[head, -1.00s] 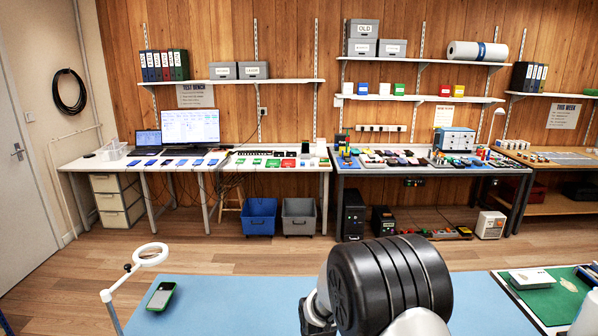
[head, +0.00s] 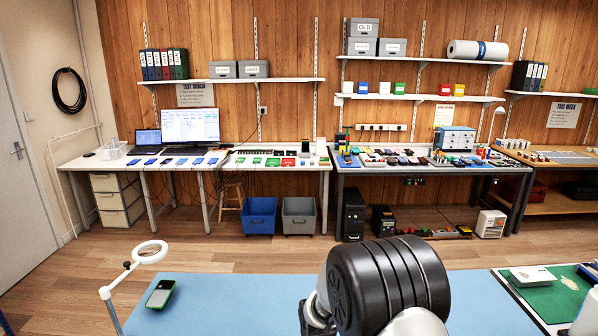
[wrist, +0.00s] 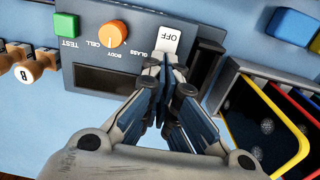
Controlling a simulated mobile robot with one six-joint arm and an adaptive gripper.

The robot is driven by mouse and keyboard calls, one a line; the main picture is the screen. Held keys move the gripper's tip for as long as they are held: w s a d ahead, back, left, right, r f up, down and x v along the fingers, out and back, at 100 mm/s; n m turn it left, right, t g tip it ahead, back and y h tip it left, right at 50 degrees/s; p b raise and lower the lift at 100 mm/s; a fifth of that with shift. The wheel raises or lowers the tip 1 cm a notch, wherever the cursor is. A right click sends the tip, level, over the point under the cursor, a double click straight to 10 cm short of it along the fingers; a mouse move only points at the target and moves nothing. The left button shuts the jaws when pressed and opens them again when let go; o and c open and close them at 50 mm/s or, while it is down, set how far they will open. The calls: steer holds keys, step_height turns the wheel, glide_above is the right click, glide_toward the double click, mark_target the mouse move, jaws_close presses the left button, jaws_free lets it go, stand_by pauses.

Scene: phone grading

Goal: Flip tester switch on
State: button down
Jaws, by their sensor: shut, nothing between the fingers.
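The tester (wrist: 110,52) is a dark grey box seen upside down in the wrist view. It has a green TEST button (wrist: 66,25), an orange knob (wrist: 113,34) with the marks BODY, CELL and GLASS around it, and a white switch (wrist: 167,40) lettered OFF. My gripper (wrist: 160,62) is shut and empty. Its fingertips are at the edge of the white switch; I cannot tell whether they touch it. The fingers hide part of the tester's front. In the head view my gripper is not in view; only my arm shows.
In the wrist view a divided tray (wrist: 238,68) with yellow and red rims stands right of the tester. Wooden-handled stamps (wrist: 28,72) lie on the left. In the head view a ring on a stand (head: 150,252) and a green-edged phone (head: 160,294) are on the blue bench (head: 230,300).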

step_height(320, 180, up, 7)
steer(key=p, duration=0.5)
stand_by(0.5)
steer(key=shift+f, duration=0.1)
steer(key=s+d+r+t, duration=0.1)
steer(key=s+d+r, duration=0.25)
steer(key=r, duration=0.65)
steer(key=s+d+r+t, duration=0.15)
steer(key=s+r, duration=0.25)
steer(key=r, duration=0.6)
steer(key=s+d+r+t, duration=0.1)
steer(key=s+d+r, duration=0.1)
steer(key=s, duration=0.6)
steer(key=s+d+r+t, duration=0.1)
steer(key=s+d+r, duration=0.2)
steer(key=s, duration=0.6)
steer(key=shift+v, duration=1.15)
